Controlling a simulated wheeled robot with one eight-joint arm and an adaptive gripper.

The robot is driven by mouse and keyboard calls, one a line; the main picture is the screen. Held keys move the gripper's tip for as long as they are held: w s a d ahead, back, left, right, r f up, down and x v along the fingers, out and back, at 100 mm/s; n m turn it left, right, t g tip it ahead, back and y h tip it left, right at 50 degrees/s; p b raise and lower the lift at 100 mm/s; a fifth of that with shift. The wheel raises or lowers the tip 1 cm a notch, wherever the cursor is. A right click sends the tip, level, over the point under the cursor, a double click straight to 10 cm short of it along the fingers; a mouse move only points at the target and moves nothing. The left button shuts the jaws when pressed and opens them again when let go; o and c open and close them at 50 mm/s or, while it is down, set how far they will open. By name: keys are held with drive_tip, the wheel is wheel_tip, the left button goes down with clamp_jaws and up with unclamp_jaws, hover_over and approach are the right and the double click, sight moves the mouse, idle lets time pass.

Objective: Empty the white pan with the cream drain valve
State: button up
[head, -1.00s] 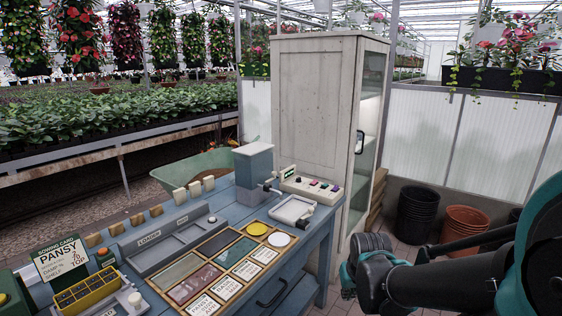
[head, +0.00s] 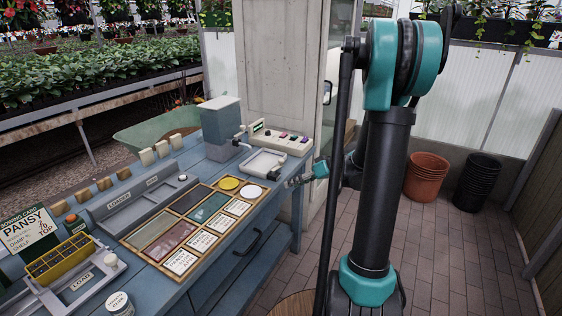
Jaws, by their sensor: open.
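The white pan (head: 264,162) sits level on the right end of the blue bench (head: 215,173), just right of the grey-blue hopper box. I cannot make out its cream drain valve; its front right corner is small and unclear at this size. My gripper (head: 291,182) is open and empty just past the bench's front edge, to the right of and slightly below the pan. Its dark fingers point left toward the pan and look apart from it.
The hopper box (head: 221,128) and a white button panel (head: 282,142) stand behind the pan. A board of coloured and lettered tiles (head: 190,221) lies to its left. A pale cabinet (head: 271,65) rises behind the bench. The brick floor (head: 449,235) at right is clear, with stacked pots (head: 427,175) beyond.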

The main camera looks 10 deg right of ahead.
drive_tip(key=w+d+n+t+y, duration=0.2)
drive_tip(key=w+d+n+y, duration=0.1)
drive_tip(key=w+d, duration=0.3)
drive_tip(key=n+t+y, duration=0.1)
drive_tip(key=n+y, duration=0.3)
approach(281, 160)
drive_tip(key=x, duration=1)
drive_tip(key=shift+w+f, duration=0.1)
drive_tip(key=shift+w, duration=0.1)
drive_tip(key=shift+c, duration=0.4)
clamp_jaws()
